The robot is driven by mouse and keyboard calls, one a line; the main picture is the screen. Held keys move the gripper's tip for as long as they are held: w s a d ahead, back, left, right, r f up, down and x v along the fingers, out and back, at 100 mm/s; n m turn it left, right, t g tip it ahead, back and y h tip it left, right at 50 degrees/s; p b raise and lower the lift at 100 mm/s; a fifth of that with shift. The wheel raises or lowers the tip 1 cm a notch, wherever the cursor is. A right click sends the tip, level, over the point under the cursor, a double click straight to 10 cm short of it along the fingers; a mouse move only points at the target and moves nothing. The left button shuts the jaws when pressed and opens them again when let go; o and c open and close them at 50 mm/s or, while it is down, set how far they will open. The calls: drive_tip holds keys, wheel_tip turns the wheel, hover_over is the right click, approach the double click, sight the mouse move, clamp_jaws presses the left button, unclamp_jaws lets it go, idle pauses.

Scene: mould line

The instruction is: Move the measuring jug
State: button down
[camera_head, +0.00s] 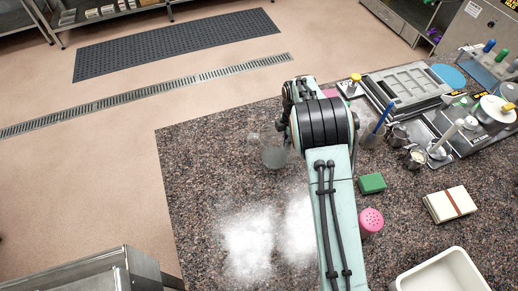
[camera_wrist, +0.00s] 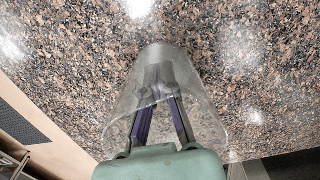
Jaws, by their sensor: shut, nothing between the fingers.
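The measuring jug (camera_head: 274,152) is a clear, see-through vessel on the speckled stone counter, just left of my arm in the head view. In the wrist view the jug (camera_wrist: 200,108) fills the middle, with its walls spreading around my fingers. My gripper (camera_wrist: 158,80) is shut with nothing held; its purple-sided fingers converge at the tips and overlap the jug's outline. I cannot tell whether the fingers are inside the jug or only in line with it. In the head view the fingertips are hidden by my arm.
A pink-topped shaker (camera_head: 370,221), green block (camera_head: 372,183), banded card stack (camera_head: 450,204) and white tub (camera_head: 443,272) stand right of my arm. Metal cups and a mould tray (camera_head: 408,86) crowd the back right. The counter's left edge is close.

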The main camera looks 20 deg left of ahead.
drive_tip(key=w+d, duration=0.3)
drive_tip(key=shift+d, duration=0.1)
